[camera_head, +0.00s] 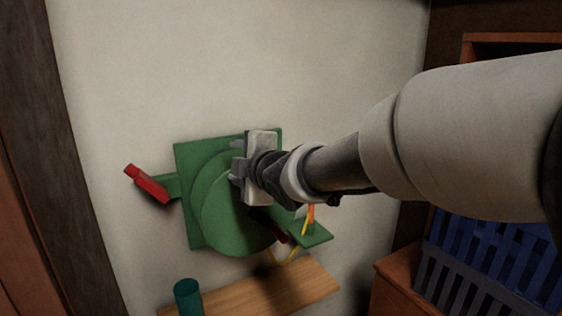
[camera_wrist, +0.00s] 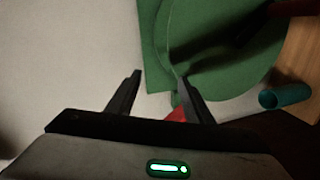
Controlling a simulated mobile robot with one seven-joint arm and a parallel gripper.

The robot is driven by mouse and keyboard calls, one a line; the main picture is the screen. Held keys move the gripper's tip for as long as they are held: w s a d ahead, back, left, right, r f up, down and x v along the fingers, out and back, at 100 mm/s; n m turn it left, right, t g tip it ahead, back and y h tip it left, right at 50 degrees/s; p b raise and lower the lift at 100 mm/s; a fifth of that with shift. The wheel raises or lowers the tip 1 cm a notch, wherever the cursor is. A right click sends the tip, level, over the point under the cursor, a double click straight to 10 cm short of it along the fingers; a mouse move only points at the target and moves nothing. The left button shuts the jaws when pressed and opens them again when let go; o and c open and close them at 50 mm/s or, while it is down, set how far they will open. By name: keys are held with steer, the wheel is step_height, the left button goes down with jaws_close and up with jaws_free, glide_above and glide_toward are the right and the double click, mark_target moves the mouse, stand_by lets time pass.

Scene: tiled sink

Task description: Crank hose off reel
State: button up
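The green hose reel (camera_head: 235,210) is mounted on the pale wall with its round discs facing out. A red handle (camera_head: 150,185) sticks out on a green arm at its left. My gripper (camera_head: 238,165) is in front of the reel's upper part, to the right of the red handle. In the wrist view, its two fingers (camera_wrist: 160,86) are apart with nothing held between their tips. A small bit of red (camera_wrist: 176,115) shows by the right finger, mostly hidden by my gripper.
A wooden shelf (camera_head: 270,288) is below the reel with a teal cup (camera_head: 188,296), also in the wrist view (camera_wrist: 286,96). Blue and grey slatted crates (camera_head: 490,265) stand at the right. Bare wall is left and above the reel.

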steer(key=shift+s, duration=0.1)
stand_by(0.5)
steer(key=s+d+p, duration=0.2)
steer(key=s+d, duration=0.2)
steer(key=s, duration=0.2)
steer(key=shift+s+d, duration=0.25)
stand_by(0.3)
